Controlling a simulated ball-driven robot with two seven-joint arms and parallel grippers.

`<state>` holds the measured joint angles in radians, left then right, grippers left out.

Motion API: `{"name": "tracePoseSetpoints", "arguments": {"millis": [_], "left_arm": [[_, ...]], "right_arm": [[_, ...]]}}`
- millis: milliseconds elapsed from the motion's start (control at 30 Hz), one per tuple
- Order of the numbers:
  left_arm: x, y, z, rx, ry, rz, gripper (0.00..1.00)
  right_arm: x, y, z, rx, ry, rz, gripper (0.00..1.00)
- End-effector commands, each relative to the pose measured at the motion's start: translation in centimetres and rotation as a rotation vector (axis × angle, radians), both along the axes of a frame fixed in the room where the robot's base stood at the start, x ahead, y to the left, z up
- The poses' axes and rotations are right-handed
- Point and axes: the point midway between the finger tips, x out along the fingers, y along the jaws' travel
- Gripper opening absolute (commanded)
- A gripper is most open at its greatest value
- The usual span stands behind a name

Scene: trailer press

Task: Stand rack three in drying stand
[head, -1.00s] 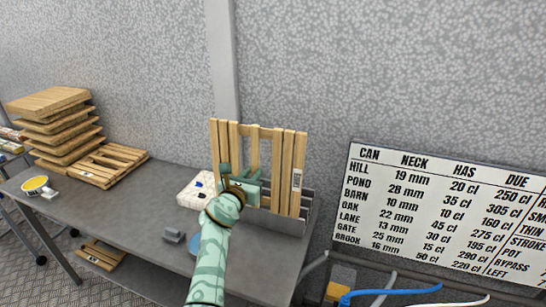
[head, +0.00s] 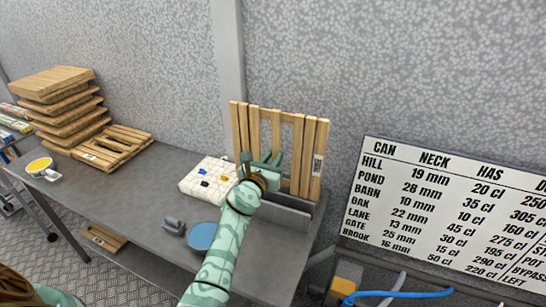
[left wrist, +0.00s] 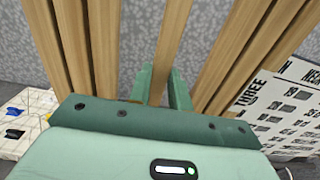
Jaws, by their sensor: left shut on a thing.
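The slatted wooden rack (head: 276,130) is held upright above the right end of the grey bench. It has a small label on its right slat. My left gripper (head: 262,161) is shut on one middle slat, low on the rack. In the left wrist view its two fingers (left wrist: 162,88) straddle that slat (left wrist: 171,45). The grey drying stand (head: 284,213) is at the bench's right end, with its front plate before the rack's lower edge. That edge is partly hidden, so I cannot tell whether it rests in the stand. My right gripper is out of view.
Several wooden racks are stacked (head: 60,100) at the bench's left, with another lying flat (head: 112,146) beside them. A yellow-topped cup (head: 40,167), white padded tray (head: 208,180), blue disc (head: 202,236) and small grey block (head: 173,227) are on the bench. A lettered board (head: 450,210) hangs right.

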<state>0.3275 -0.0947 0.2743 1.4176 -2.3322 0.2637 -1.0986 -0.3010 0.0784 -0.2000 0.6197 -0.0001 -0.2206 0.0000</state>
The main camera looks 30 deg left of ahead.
Motion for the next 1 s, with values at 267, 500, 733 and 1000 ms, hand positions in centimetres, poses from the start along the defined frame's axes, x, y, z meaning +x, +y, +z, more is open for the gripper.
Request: {"name": "tracePoseSetpoints", "arguments": {"millis": [267, 500, 733, 1000], "left_arm": [[0.0, 0.0, -2.7, 0.002, 0.0, 0.0, 0.0], [0.0, 0.0, -4.7, 0.002, 0.0, 0.0, 0.0], [0.0, 0.0, -6.7, 0.002, 0.001, 0.001, 0.0], [0.0, 0.0, -8.9, 0.002, 0.001, 0.0, 0.0]], "right_arm": [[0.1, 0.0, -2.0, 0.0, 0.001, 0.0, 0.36], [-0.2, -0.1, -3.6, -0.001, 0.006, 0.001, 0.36], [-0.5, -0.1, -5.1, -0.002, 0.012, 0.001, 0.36], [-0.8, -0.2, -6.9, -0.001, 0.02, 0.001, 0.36]]}}
